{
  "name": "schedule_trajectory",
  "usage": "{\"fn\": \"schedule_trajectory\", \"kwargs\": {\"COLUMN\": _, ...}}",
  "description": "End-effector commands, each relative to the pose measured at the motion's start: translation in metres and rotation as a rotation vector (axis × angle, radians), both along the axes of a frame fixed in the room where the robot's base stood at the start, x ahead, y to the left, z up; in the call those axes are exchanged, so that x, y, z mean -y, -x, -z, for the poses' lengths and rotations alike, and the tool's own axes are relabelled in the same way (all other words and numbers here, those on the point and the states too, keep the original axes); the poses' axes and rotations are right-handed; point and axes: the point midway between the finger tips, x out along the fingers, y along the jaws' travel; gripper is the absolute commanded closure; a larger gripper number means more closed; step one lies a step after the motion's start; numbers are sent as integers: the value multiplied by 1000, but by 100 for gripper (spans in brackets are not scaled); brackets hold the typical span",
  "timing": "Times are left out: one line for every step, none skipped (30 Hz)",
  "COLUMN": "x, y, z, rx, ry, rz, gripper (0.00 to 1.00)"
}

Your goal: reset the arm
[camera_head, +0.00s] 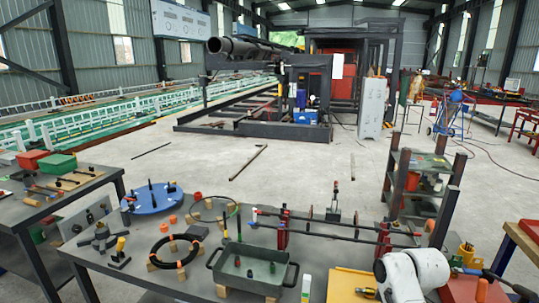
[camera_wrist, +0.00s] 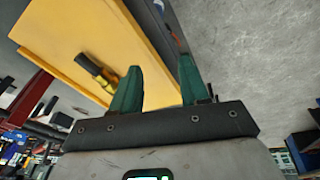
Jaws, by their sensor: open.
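My gripper (camera_wrist: 160,62) shows in the wrist view with two green fingers spread apart and nothing between them. A yellow board (camera_wrist: 60,40) lies beyond the fingers, with a yellow and black tool (camera_wrist: 98,72) on it to their left. My white arm (camera_head: 412,275) stands at the lower right of the head view, beside the yellow board (camera_head: 343,281). My gripper cannot be made out clearly in the head view.
The workbench (camera_head: 110,262) holds a green-grey tray (camera_head: 228,275), a black ring, a blue disc (camera_head: 152,198) and a bar fixture with red stands (camera_head: 283,230). A dark shelf rack (camera_head: 445,205) stands behind my arm. Open concrete floor (camera_head: 300,170) lies beyond the bench.

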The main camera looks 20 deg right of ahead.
Motion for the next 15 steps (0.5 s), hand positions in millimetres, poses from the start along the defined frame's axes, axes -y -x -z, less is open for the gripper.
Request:
{"fn": "schedule_trajectory", "kwargs": {"x": -29, "y": 7, "z": 11, "rx": 15, "ry": -20, "rz": 35, "gripper": 55}}
{"fn": "schedule_trajectory", "kwargs": {"x": -43, "y": 11, "z": 15, "rx": 26, "ry": -29, "rz": 63, "gripper": 55}}
{"fn": "schedule_trajectory", "kwargs": {"x": -59, "y": 18, "z": 19, "rx": 39, "ry": -42, "rz": 101, "gripper": 55}}
{"fn": "schedule_trajectory", "kwargs": {"x": -72, "y": 24, "z": 23, "rx": 48, "ry": -52, "rz": 129, "gripper": 55}}
{"fn": "schedule_trajectory", "kwargs": {"x": -84, "y": 30, "z": 26, "rx": 57, "ry": -62, "rz": 159, "gripper": 55}}
{"fn": "schedule_trajectory", "kwargs": {"x": -98, "y": 40, "z": 29, "rx": 67, "ry": -74, "rz": 198, "gripper": 55}}
{"fn": "schedule_trajectory", "kwargs": {"x": -109, "y": 48, "z": 31, "rx": 76, "ry": -84, "rz": 228, "gripper": 55}}
{"fn": "schedule_trajectory", "kwargs": {"x": -118, "y": 56, "z": 32, "rx": 84, "ry": -93, "rz": 258, "gripper": 55}}
{"fn": "schedule_trajectory", "kwargs": {"x": -130, "y": 68, "z": 34, "rx": 93, "ry": -104, "rz": 299, "gripper": 55}}
{"fn": "schedule_trajectory", "kwargs": {"x": -137, "y": 77, "z": 34, "rx": 102, "ry": -112, "rz": 329, "gripper": 55}}
{"fn": "schedule_trajectory", "kwargs": {"x": -144, "y": 85, "z": 34, "rx": 108, "ry": -119, "rz": 357, "gripper": 55}}
{"fn": "schedule_trajectory", "kwargs": {"x": -151, "y": 96, "z": 33, "rx": 120, "ry": -128, "rz": 393, "gripper": 55}}
{"fn": "schedule_trajectory", "kwargs": {"x": -156, "y": 104, "z": 32, "rx": 126, "ry": -134, "rz": 417, "gripper": 55}}
{"fn": "schedule_trajectory", "kwargs": {"x": -159, "y": 112, "z": 31, "rx": 132, "ry": -138, "rz": 441, "gripper": 55}}
{"fn": "schedule_trajectory", "kwargs": {"x": -163, "y": 122, "z": 29, "rx": 142, "ry": -146, "rz": 471, "gripper": 55}}
